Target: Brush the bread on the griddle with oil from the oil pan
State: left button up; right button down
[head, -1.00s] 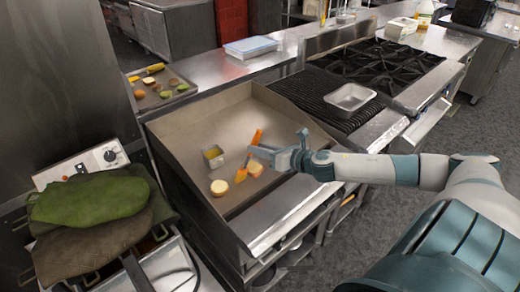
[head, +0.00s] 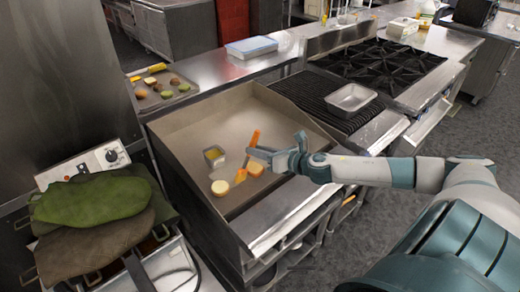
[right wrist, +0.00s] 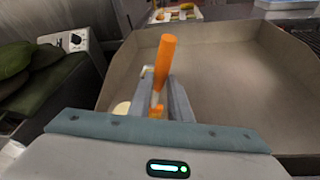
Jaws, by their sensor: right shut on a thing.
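The brush has an orange handle (head: 254,139) and an orange head (head: 240,176). My right gripper (head: 256,152) is shut on it and holds it tilted, head down, over the griddle (head: 190,135). The brush head shows between two pale bread pieces, close to the left edge of the right piece (head: 256,168); I cannot tell if it touches. The left bread piece (head: 220,187) lies nearer the front. The small square oil pan (head: 214,157), with yellow oil, sits behind them. In the right wrist view the handle (right wrist: 165,60) rises between the fingers. My left gripper is out of view.
The griddle has raised walls at the back and sides. A grill with a metal pan (head: 351,97) and a burner range (head: 385,64) lie to the right. A tray of vegetables (head: 160,92) is at back left. Green and brown cloth-like items (head: 92,200) lie at left.

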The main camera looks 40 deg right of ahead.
aim_at(248, 158)
jog(key=shift+w+a+f+p, duration=0.25)
jog(key=shift+a+f+p, duration=0.15)
jog(key=shift+a+f, duration=0.1)
jog(key=shift+w+a+f+p, duration=0.25)
jog(key=shift+a+f+p, duration=0.1)
jog(key=shift+a+p, duration=0.1)
jog(key=shift+f+b, duration=0.5)
jog(key=shift+f, duration=0.2)
dwell(0.9)
jog(key=shift+s+d+f, duration=0.1)
jog(key=shift+s+d+b, duration=0.3)
jog(key=shift+d+b, duration=0.1)
jog(key=shift+d, duration=0.15)
dwell(0.4)
jog(key=shift+s+f, duration=0.1)
jog(key=shift+f, duration=0.1)
dwell(0.4)
jog(key=shift+f+b, duration=0.4)
jog(key=shift+b, duration=0.05)
dwell(0.4)
jog(key=shift+r, duration=0.15)
